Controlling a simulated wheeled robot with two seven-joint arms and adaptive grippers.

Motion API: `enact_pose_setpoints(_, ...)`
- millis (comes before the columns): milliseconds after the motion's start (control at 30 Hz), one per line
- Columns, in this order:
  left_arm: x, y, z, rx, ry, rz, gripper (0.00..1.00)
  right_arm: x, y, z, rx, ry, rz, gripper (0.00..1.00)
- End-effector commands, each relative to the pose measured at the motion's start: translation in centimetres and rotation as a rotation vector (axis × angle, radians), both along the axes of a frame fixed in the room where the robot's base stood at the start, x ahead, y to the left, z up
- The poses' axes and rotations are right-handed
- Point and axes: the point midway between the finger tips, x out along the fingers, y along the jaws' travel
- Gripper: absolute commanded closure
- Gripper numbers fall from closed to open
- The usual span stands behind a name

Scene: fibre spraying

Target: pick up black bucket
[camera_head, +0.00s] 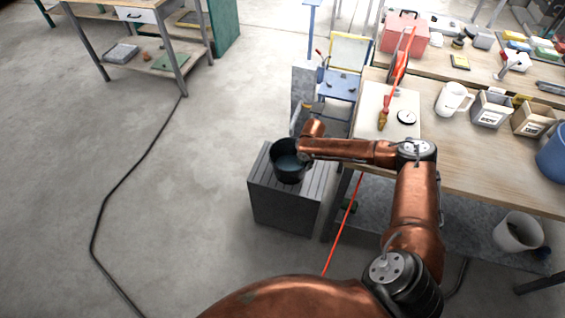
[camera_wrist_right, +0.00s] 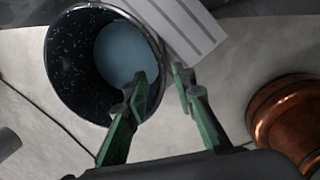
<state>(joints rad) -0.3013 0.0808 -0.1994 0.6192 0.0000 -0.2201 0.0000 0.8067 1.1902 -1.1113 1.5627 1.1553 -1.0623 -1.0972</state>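The black bucket (camera_head: 287,173) stands upright on a grey slatted box, with something bluish inside. In the right wrist view the speckled bucket (camera_wrist_right: 75,75) fills the upper left, its mouth facing the camera. My right gripper (camera_head: 303,153) is at the bucket's right rim. In the right wrist view its green fingers (camera_wrist_right: 161,74) are apart, one overlapping the bucket's mouth and the other outside the rim. The rim lies between them; I cannot tell whether either finger touches it. My left gripper is not in view.
The grey box (camera_head: 283,208) stands beside the workbench (camera_head: 470,165), which holds a white jug (camera_head: 453,99), small bins and a blue bucket (camera_head: 553,153). A blue stand (camera_head: 338,86) is behind. A red hose (camera_head: 341,235) runs down nearby. The floor to the left is mostly clear.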

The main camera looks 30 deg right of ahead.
Motion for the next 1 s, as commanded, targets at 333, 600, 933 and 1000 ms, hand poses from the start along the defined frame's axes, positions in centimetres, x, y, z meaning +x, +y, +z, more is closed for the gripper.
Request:
enact_pose_setpoints(333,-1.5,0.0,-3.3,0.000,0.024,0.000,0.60,0.9,1.0,-4.3,-0.006,0.025,0.029,0.76)
enact_pose_setpoints(600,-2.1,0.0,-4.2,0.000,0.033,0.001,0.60,1.3,0.7,-6.8,-0.006,0.025,0.028,0.76)
enact_pose_setpoints(933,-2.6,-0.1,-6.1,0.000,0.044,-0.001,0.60,2.7,-0.2,-10.9,-0.005,0.026,0.026,0.76)
enact_pose_setpoints(1000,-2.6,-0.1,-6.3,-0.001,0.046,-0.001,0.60,2.8,-0.3,-11.5,-0.005,0.025,0.025,0.76)
